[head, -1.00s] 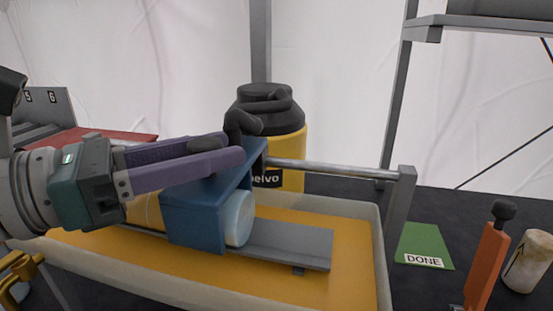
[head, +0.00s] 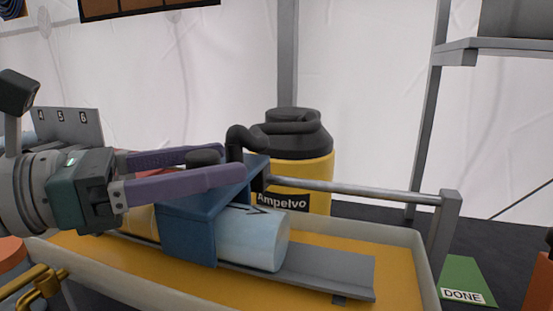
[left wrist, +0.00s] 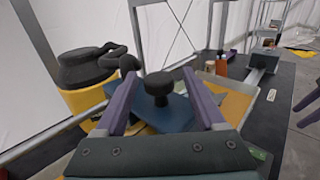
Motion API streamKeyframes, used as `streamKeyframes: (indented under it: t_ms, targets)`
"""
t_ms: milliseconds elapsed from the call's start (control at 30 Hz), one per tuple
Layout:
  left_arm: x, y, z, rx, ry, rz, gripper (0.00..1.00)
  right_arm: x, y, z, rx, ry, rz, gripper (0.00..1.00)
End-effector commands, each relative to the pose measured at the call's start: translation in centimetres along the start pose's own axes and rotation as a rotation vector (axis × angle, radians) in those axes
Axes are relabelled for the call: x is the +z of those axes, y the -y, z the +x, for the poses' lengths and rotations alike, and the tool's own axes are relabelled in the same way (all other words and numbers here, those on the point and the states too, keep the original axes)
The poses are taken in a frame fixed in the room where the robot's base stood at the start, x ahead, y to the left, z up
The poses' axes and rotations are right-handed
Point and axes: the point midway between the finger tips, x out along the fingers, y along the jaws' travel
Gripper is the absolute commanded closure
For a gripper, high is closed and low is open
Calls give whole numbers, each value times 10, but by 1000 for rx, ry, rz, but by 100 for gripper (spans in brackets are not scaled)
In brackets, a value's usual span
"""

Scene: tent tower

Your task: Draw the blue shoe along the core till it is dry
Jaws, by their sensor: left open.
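The blue shoe (head: 188,228) sits around the core (head: 252,238), which lies on a grey channel (head: 325,265). A long pale stretch of core with a dark mark shows right of the shoe; a warmer-coloured piece shows to its left. My left gripper (head: 232,163) is open over the shoe, its purple fingers either side of the black knob (head: 203,157). In the left wrist view the knob (left wrist: 158,86) stands between the fingers with gaps visible, above the shoe (left wrist: 172,115). Purple finger-like parts at that view's right edge may be my right gripper (left wrist: 307,106); its jaw state is unclear.
The channel stands over a cream-rimmed tray (head: 412,285) with a yellow floor. A metal rail (head: 350,194) runs behind to a grey post (head: 446,225). A yellow drum (head: 318,175) with a black hose stands behind. A green DONE card (head: 465,275) lies right.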

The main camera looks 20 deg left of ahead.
Motion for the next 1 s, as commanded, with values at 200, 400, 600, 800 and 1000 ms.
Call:
streamKeyframes:
  t_ms: [200, 400, 600, 800, 1000]
  targets:
    - [-3, 0, -10, 2, -1, -1, 28, 2, -1, 5, 4, 1, -5, 29]
    - [-5, 0, -41, 1, -4, -3, 28, 5, -1, 16, 4, 0, -5, 29]
    - [-3, 0, -73, 1, -3, -3, 28, 7, 0, 22, 4, 0, -5, 29]
    - [-1, 0, -94, 1, 0, -2, 28, 8, 0, 25, 2, 0, -2, 29]
    - [0, 0, -100, -1, 1, 0, 28, 8, 1, 25, 0, 0, 1, 29]
